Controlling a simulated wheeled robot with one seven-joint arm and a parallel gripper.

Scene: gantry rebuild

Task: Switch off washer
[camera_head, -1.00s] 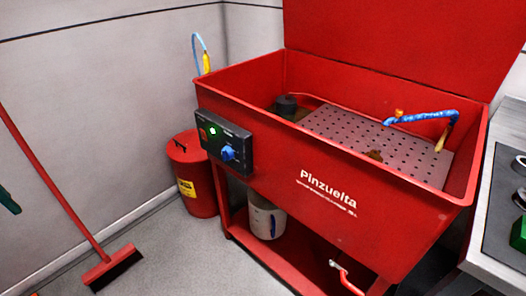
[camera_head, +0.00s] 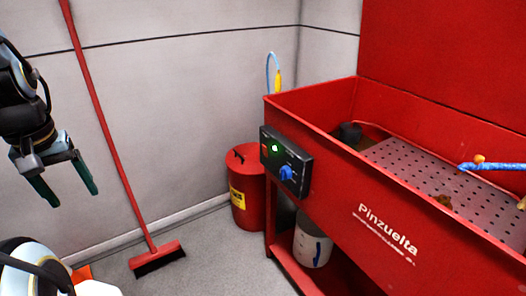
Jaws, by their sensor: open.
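The washer (camera_head: 335,196) is a red open tub marked "Pinzuelta", with its red lid (camera_head: 450,55) standing raised behind. A black control box (camera_head: 298,171) sits on its front left face. The box carries a lit green light (camera_head: 275,148), a red part (camera_head: 265,150) to its left and a blue knob (camera_head: 286,173). My gripper (camera_head: 70,190) is at the far left, with its two dark green fingers apart and nothing between them. It is well left of the control box and touches nothing.
A red broom (camera_head: 110,150) leans between my gripper and the washer. A red lidded can (camera_head: 247,190) stands left of the washer, and a white bucket (camera_head: 311,246) is under the tub. A perforated tray (camera_head: 425,165) lies in the tub. Grey floor is free in front.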

